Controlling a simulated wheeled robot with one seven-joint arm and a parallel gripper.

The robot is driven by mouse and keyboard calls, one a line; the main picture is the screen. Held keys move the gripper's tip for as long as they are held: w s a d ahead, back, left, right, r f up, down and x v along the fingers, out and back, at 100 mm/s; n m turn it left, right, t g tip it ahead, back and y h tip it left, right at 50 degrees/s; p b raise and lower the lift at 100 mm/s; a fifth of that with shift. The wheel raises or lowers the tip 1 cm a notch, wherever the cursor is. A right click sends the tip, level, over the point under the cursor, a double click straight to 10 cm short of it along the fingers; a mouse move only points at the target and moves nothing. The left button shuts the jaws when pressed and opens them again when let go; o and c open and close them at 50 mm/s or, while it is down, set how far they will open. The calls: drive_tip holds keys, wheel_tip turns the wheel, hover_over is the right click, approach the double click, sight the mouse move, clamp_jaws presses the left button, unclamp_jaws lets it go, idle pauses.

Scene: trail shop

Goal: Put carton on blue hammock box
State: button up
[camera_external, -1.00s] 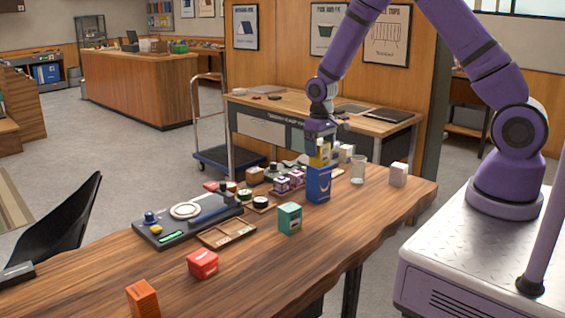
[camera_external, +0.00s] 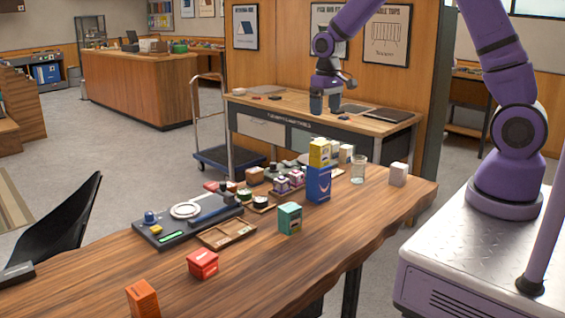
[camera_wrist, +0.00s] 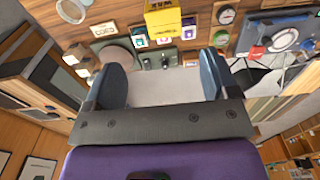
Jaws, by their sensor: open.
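The yellow carton (camera_external: 319,153) sits upright on top of the blue hammock box (camera_external: 318,185), which stands on the wooden counter. My gripper (camera_external: 330,106) is open and empty, raised above the carton and apart from it. In the wrist view the open fingers (camera_wrist: 160,82) have nothing between them, and the yellow carton (camera_wrist: 163,20) shows beyond them at the top edge. I cannot make out the blue box in the wrist view.
A teal box (camera_external: 290,218), a red box (camera_external: 203,263) and an orange box (camera_external: 143,299) stand on the counter (camera_external: 250,280). A glass jar (camera_external: 358,170) and a white box (camera_external: 398,174) are to the right. Small purple boxes (camera_external: 290,182) crowd the left.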

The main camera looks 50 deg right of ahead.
drive_tip(key=s+d+r+t, duration=0.1)
drive_tip(key=s+d+r, duration=0.1)
drive_tip(key=s+r, duration=0.55)
drive_tip(key=s+d+r+t, duration=0.2)
drive_tip(key=s+r, duration=0.5)
drive_tip(key=r, duration=0.2)
drive_tip(key=s+d+r+t, duration=0.1)
drive_tip(key=s+r, duration=0.1)
drive_tip(key=s, duration=0.7)
drive_tip(key=s+d+r+t, duration=0.1)
drive_tip(key=s+r, duration=0.1)
drive_tip(key=s, duration=0.7)
drive_tip(key=shift+d, duration=0.2)
